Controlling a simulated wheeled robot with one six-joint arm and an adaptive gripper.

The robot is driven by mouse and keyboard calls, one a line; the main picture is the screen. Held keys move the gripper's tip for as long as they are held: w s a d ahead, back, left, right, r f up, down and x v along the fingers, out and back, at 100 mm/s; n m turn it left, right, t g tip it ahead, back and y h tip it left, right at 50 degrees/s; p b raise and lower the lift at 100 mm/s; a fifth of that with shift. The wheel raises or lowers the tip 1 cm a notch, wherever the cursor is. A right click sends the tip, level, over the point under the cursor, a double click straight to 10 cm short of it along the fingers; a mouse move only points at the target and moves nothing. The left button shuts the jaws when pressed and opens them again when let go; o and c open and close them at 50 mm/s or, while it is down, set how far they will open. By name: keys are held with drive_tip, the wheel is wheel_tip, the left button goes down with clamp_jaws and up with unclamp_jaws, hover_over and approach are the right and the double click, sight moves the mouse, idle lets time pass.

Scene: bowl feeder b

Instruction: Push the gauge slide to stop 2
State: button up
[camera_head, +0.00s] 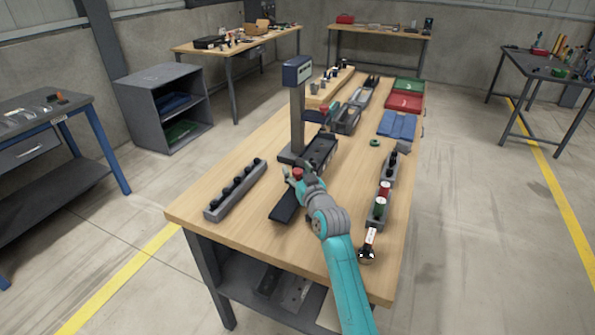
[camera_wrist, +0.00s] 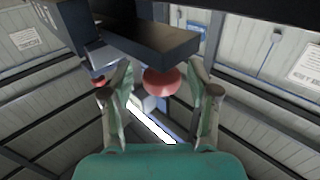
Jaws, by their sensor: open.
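The gauge is a grey post with a blue-grey head (camera_head: 297,72) on the wooden bench, with a long dark track (camera_head: 322,150) at its foot. A red knob (camera_head: 297,173), seemingly the slide's, sits near the track's front part; the slide body is mostly hidden by my gripper. My gripper (camera_head: 302,181) is at the knob, at the end of my teal arm. In the wrist view the red knob (camera_wrist: 162,82) shows between the two spread fingers (camera_wrist: 160,70), with gaps on both sides, under a dark bar (camera_wrist: 155,40). Stop marks are too small to read.
A grey rack with black knobs (camera_head: 236,190) lies to the left. Bare wood lies on both sides of the track.

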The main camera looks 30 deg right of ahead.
drive_tip(key=shift+s, duration=0.1)
drive_tip(key=s+a, duration=0.1)
drive_tip(key=s, duration=1)
drive_tip(key=shift+s+a, duration=0.3)
drive_tip(key=shift+a, duration=0.1)
